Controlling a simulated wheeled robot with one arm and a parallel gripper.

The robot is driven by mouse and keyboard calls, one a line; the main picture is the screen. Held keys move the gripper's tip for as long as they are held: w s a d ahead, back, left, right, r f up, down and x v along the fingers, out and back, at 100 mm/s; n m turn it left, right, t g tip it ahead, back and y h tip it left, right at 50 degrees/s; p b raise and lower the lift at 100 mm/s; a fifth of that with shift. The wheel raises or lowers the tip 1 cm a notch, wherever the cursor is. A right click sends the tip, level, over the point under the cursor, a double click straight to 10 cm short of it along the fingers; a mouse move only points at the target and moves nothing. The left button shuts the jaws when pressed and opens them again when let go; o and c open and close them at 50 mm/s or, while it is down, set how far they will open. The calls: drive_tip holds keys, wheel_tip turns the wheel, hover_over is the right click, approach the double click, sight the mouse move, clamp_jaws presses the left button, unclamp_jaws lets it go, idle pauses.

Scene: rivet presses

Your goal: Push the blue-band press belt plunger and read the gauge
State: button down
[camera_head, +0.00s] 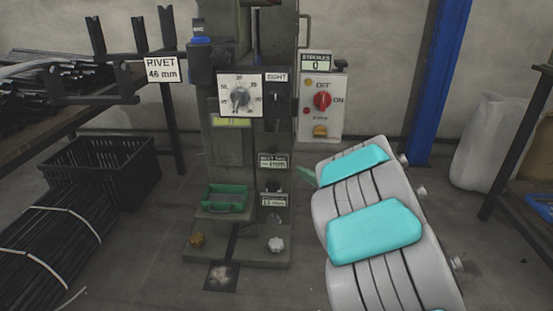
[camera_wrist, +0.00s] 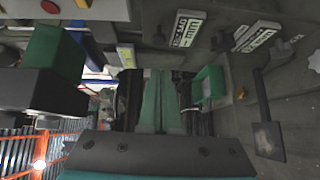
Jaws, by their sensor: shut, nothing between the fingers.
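The grey-green press (camera_head: 228,150) stands in the middle of the head view, with a blue part (camera_head: 201,41) at its upper left. On its lower right side are a small display ending in "mm" (camera_head: 273,160), a dark plunger-like knob (camera_head: 273,187) and a second "mm" plate (camera_head: 273,200). The displays' figures are too small to read surely. My gripper (camera_head: 306,176) shows as a green tip right of the knob, apart from it in the picture. In the wrist view its green fingers (camera_wrist: 159,98) are shut and empty; labels (camera_wrist: 187,28) appear above.
The press carries a dial (camera_head: 239,95), a red-knob control box (camera_head: 322,100) with a counter reading 0, and a green tray (camera_head: 224,198). A black crate (camera_head: 105,168) and bundled rods (camera_head: 45,245) lie left. A blue post (camera_head: 437,80) stands right.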

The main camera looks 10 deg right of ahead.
drive_tip(key=shift+s+a+f+n+y, duration=0.1)
drive_tip(key=shift+s+a+n+y, duration=0.2)
drive_tip(key=shift+a+n+y, duration=0.3)
drive_tip(key=shift+a, duration=0.1)
approach(270, 150)
drive_tip(key=w+a, duration=0.3)
drive_tip(key=a, duration=0.1)
drive_tip(key=shift+w+d+b, duration=0.15)
drive_tip(key=shift+w+d, duration=0.1)
drive_tip(key=shift+w, duration=0.25)
drive_tip(key=shift+w+d+b, duration=0.15)
drive_tip(key=shift+w+d, duration=0.05)
drive_tip(key=shift+w, duration=0.35)
drive_tip(key=shift+w, duration=0.1)
